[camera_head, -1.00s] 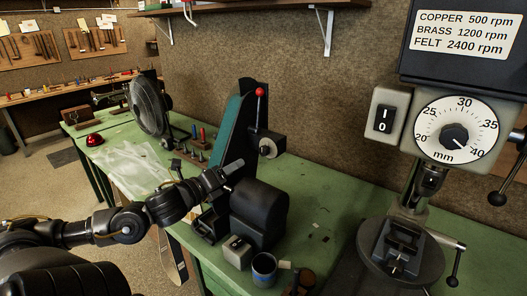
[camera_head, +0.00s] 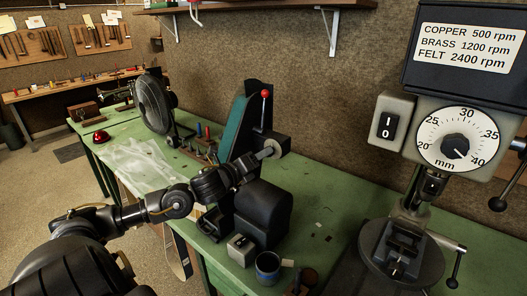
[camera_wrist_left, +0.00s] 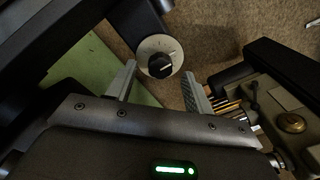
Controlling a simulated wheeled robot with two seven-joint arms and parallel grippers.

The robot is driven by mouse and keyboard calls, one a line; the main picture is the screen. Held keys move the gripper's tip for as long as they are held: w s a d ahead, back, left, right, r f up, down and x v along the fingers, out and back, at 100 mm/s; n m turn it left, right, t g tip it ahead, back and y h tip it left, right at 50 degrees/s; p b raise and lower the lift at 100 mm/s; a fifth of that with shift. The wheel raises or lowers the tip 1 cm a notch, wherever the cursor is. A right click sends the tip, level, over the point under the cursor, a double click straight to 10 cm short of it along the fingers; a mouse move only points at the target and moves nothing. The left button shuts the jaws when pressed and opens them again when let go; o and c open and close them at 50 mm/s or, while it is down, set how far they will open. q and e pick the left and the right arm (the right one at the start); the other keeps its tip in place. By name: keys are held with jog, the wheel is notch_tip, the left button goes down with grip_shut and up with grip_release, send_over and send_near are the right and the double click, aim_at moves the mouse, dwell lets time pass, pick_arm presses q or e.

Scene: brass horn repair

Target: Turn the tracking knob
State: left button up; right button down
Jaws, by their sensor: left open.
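The tracking knob is a small black knob on a pale round dial (camera_wrist_left: 160,65) on the side of the belt grinder (camera_head: 246,130). In the head view the dial (camera_head: 268,149) shows at the grinder's right side, its face partly turned away. My left gripper (camera_wrist_left: 160,70) is open, with one finger on each side of the knob in the wrist picture. Whether the fingers touch it cannot be told. In the head view the left gripper (camera_head: 253,157) is right at the dial, partly covering the grinder. My right gripper is not in view.
The black motor housing (camera_head: 263,214) sits below the gripper, with a switch box (camera_head: 241,249) and a blue mug (camera_head: 268,267) in front. A red-tipped lever (camera_head: 264,95) rises above the dial. A drill press (camera_head: 458,140) stands at the right. Green bench between is mostly clear.

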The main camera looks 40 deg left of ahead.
pick_arm(q)
jog(key=shift+w+p, duration=0.3)
jog(key=shift+w, duration=0.9)
jog(key=c, duration=0.9)
jog(key=shift+a, duration=0.1)
jog(key=shift+c, duration=0.4)
jog(key=shift+n+p, duration=0.4)
jog(key=shift+n, duration=2.8)
